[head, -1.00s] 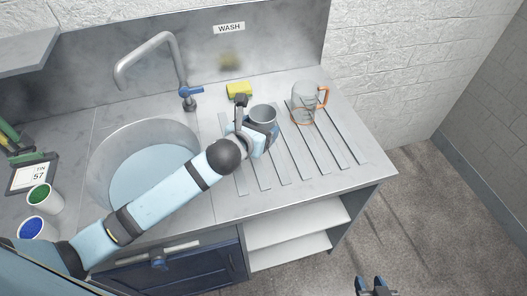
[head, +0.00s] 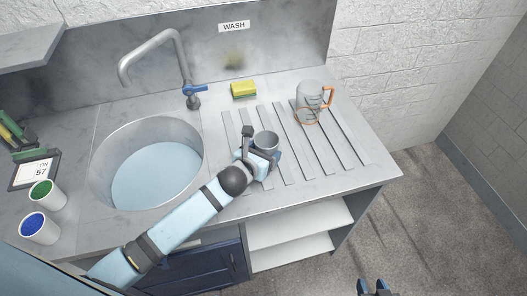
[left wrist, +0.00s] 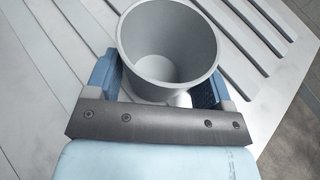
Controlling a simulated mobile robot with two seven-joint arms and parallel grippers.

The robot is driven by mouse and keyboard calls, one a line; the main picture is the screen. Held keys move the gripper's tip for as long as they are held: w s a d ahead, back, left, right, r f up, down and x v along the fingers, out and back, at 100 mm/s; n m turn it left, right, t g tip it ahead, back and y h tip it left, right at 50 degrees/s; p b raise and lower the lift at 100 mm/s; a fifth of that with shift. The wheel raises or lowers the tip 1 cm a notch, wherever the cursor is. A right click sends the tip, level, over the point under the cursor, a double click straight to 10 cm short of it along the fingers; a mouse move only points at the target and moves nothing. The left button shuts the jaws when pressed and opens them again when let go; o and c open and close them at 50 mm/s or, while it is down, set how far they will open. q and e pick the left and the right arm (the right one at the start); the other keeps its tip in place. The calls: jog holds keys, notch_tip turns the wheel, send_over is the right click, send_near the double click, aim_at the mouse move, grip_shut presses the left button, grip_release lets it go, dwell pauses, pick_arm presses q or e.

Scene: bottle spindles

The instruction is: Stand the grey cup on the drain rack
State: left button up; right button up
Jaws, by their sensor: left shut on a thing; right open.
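The grey cup (head: 266,141) is upright at the left part of the drain rack (head: 318,147), a set of raised ribs on the steel counter. In the left wrist view the cup (left wrist: 168,45) is empty, with its mouth facing up. My left gripper (head: 264,156) is shut on the cup, with blue fingers on both sides of it in the left wrist view (left wrist: 160,88). Whether the cup's base touches the ribs is hidden. My right gripper (head: 374,288) is open and empty at the bottom edge, over the floor.
A clear jug (head: 309,100) with an orange handle stands on the rack's far right part. A yellow sponge (head: 243,89) lies behind the rack. The round sink (head: 148,170) and faucet (head: 150,50) are left. White cups with green (head: 44,192) and blue (head: 38,228) insides stand far left.

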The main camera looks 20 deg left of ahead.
pick_arm(q)
jog(key=shift+f, duration=0.15)
jog(key=o, duration=1)
jog(key=shift+r, duration=0.2)
jog(key=v, duration=1.2)
